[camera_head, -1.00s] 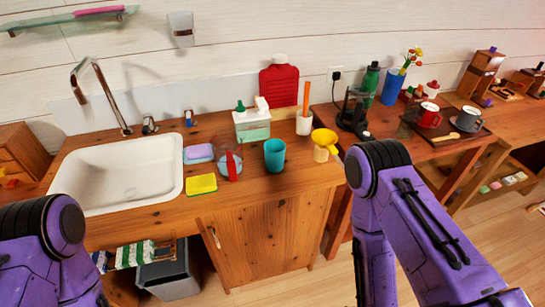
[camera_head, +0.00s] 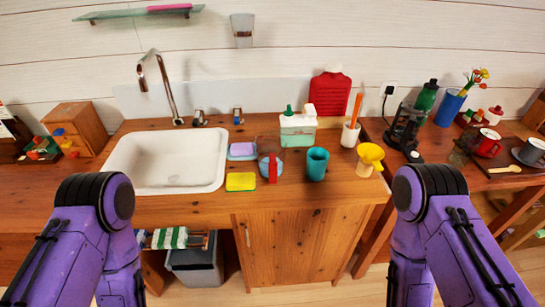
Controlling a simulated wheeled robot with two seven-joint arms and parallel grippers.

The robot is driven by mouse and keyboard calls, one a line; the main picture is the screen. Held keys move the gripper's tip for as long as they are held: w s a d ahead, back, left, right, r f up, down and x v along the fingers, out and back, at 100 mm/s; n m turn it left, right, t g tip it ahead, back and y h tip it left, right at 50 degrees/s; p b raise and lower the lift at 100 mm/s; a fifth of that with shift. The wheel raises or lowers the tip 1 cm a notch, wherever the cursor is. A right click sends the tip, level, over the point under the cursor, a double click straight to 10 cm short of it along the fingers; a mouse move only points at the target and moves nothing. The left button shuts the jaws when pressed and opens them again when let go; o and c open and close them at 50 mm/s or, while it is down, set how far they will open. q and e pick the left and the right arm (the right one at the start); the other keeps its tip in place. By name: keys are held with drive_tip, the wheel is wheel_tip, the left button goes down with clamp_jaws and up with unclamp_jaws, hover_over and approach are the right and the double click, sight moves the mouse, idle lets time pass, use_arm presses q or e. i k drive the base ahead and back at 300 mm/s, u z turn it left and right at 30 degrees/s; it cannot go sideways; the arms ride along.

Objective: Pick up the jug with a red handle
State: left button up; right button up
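The jug with a red handle (camera_head: 270,164) stands on the wooden counter (camera_head: 205,205), just right of the sink. It looks small and bluish, with its red handle facing me. My two purple arms show at the lower left and lower right of the head view, both short of the jug. Neither gripper can be seen; both are below or outside the frame.
A yellow sponge (camera_head: 240,182), a soap dish (camera_head: 242,150), a teal cup (camera_head: 317,163) and a soap dispenser box (camera_head: 297,129) stand close around the jug. A yellow funnel-like item (camera_head: 370,158) is further right. The white sink (camera_head: 170,160) lies left.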

sight(271, 145)
drive_tip(key=k, duration=0.5)
drive_tip(key=u, duration=1.25)
drive_tip(key=i, duration=0.8)
drive_tip(key=z, duration=0.75)
